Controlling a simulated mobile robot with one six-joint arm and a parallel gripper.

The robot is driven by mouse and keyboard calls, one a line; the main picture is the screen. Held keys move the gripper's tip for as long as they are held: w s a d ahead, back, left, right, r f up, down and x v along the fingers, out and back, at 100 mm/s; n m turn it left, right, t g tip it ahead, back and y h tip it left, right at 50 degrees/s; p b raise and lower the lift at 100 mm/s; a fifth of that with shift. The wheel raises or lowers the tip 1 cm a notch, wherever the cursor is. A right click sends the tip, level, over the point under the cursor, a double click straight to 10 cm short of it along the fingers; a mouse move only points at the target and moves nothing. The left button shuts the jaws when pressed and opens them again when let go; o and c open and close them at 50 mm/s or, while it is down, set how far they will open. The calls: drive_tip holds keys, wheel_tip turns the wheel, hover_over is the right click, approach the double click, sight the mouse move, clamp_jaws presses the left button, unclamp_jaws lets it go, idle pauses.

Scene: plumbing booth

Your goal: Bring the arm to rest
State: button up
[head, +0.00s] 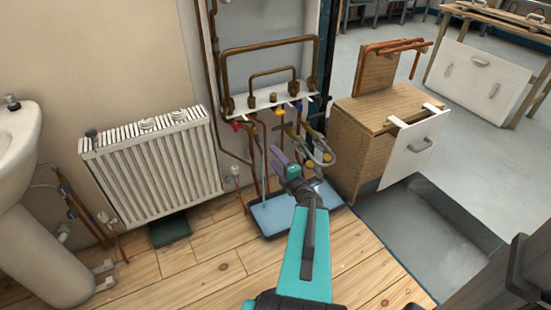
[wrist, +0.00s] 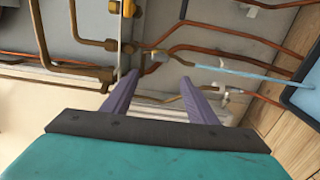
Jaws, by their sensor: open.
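My gripper (head: 281,163) is at the end of my teal arm, in front of the copper pipework in the head view. In the wrist view my gripper (wrist: 160,95) shows two purple fingers spread apart with nothing between them. In the head view the arm reaches forward and up from the bottom middle, above a blue tray (head: 268,217) on the floor. The distance from the fingers to the pipes is hard to tell.
A thin light-blue stream (wrist: 245,72) runs toward the tray. A white radiator (head: 155,165) and a basin (head: 20,150) stand left. Wooden floor (head: 215,265) is clear at front left.

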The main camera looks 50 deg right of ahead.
idle(0.4)
drive_tip(key=w+a+r+n+y+p, duration=0.2)
drive_tip(key=w+a+y+p, duration=0.15)
drive_tip(key=w+a, duration=0.55)
drive_tip(key=w+a+r+n+y+p, duration=0.1)
drive_tip(key=w+a+r+y+p, duration=0.3)
drive_tip(key=a, duration=0.8)
drive_tip(key=w+a+f+m+g+h+p, duration=0.1)
drive_tip(key=w+a+f+m+p, duration=0.2)
drive_tip(key=a, duration=0.4)
drive_tip(key=w+a+f+g+h+p, duration=0.1)
drive_tip(key=a+f+g+p, duration=0.15)
drive_tip(key=a+p, duration=0.4)
drive_tip(key=s+a+f+m+g+p, duration=0.55)
drive_tip(key=s+a+f+g, duration=0.25)
drive_tip(key=s+a+f, duration=0.5)
drive_tip(key=s+a+r+m+g+y, duration=0.1)
drive_tip(key=s+m+g, duration=0.7)
drive_tip(key=s, duration=1.5)
drive_tip(key=shift+s+a+g, duration=0.4)
drive_tip(key=shift+a+g, duration=0.25)
drive_tip(key=shift+g, duration=0.6)
